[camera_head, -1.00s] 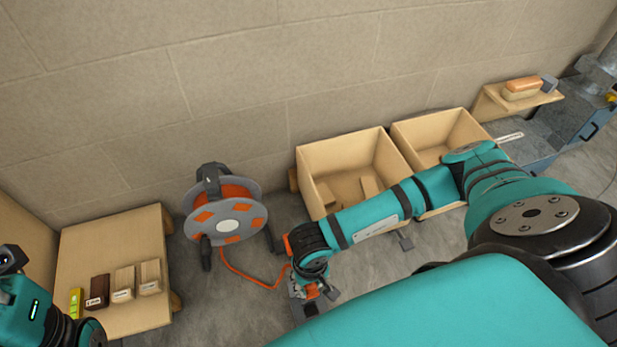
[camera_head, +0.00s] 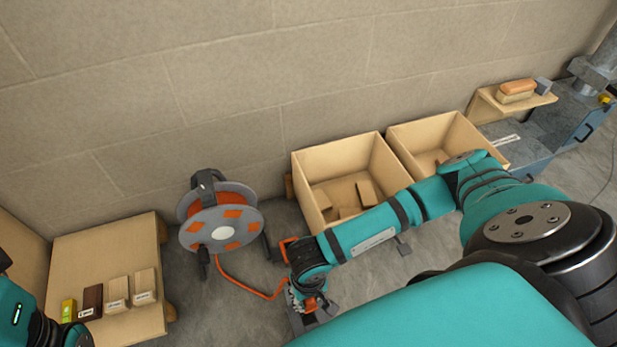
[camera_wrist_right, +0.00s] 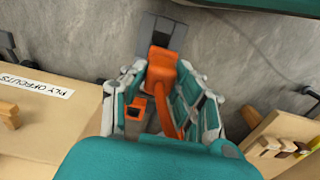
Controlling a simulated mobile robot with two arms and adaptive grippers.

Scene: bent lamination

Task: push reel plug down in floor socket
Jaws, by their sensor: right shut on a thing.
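The reel plug (camera_wrist_right: 165,62) is orange and sits between the fingers of my right gripper (camera_wrist_right: 160,84), which is shut on it in the right wrist view. Its orange cable trails back toward my wrist. The floor socket (camera_wrist_right: 160,32) is a grey plate on the floor; the plug overlaps it, but I cannot tell how deep it sits. In the head view my right gripper (camera_head: 308,301) is low, over the dark socket plate (camera_head: 297,324), partly hidden by my arm. The cable reel (camera_head: 221,229) is grey with orange patches. My left arm shows at the left edge, its gripper out of view.
Two open wooden bins (camera_head: 312,204) stand along the wall, with offcuts inside the left one. A low wooden bench (camera_head: 88,254) with several small blocks is at left. The orange cable (camera_head: 244,286) crosses the floor between reel and gripper. A shelf (camera_head: 540,101) is at far right.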

